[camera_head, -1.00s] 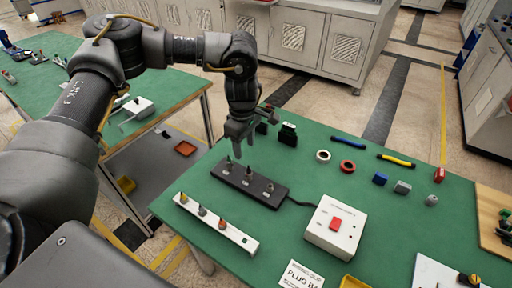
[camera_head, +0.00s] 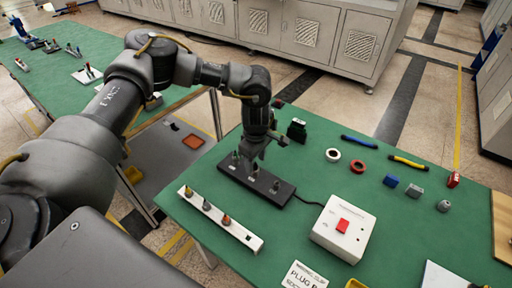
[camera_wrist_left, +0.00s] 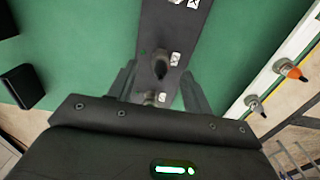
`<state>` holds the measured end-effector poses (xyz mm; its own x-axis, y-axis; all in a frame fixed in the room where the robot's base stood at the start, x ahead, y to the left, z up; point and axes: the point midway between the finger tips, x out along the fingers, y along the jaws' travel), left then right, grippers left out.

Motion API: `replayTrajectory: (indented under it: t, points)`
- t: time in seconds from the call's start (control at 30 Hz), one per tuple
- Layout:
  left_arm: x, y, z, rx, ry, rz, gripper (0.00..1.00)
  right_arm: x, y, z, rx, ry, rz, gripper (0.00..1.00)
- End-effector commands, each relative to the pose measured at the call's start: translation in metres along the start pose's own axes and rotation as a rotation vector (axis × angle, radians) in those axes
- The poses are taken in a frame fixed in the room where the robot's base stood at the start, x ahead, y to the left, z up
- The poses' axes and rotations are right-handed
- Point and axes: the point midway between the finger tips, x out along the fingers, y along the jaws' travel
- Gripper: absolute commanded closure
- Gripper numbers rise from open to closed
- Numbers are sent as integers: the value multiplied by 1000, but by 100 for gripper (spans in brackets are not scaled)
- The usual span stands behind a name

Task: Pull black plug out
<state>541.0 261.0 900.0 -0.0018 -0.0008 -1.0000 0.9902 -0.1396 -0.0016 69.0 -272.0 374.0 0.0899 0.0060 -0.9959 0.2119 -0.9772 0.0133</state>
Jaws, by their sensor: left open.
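A black socket strip (camera_head: 262,190) lies on the green table with several small upright plugs along it. My left gripper (camera_head: 252,158) is just above the strip, pointing down, at its far and middle part. In the left wrist view my left gripper (camera_wrist_left: 160,84) is open, with one finger on each side of the strip. A dark plug (camera_wrist_left: 160,64) stands on the strip between and slightly beyond the fingertips. A greyer plug (camera_wrist_left: 150,98) is nearer the gripper body, partly hidden. Whether the fingers touch any plug cannot be told. My right gripper is out of view.
A white strip (camera_head: 243,237) with several coloured-tip plugs lies in front of the black strip. A white box (camera_head: 343,226) with a red switch is joined to it by a cable. Tape rolls, blocks and tools lie on the right. A black block (camera_head: 297,130) stands behind.

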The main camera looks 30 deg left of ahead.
Motion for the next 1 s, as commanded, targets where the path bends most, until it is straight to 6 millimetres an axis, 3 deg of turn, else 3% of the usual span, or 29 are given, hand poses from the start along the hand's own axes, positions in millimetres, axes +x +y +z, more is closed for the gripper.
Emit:
replayTrajectory:
  t: [0.23, 0.6, 0.93, 1.0]
  points:
    - [25, 0, -1, -2, 0, 0, 50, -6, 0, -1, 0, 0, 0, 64]
    - [30, 0, -1, -1, 1, 0, 51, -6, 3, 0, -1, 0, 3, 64]
    - [30, 0, -1, -1, 1, 0, 94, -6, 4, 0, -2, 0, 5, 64]
    - [30, 0, -1, -1, 1, 0, 98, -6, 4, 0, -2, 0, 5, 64]
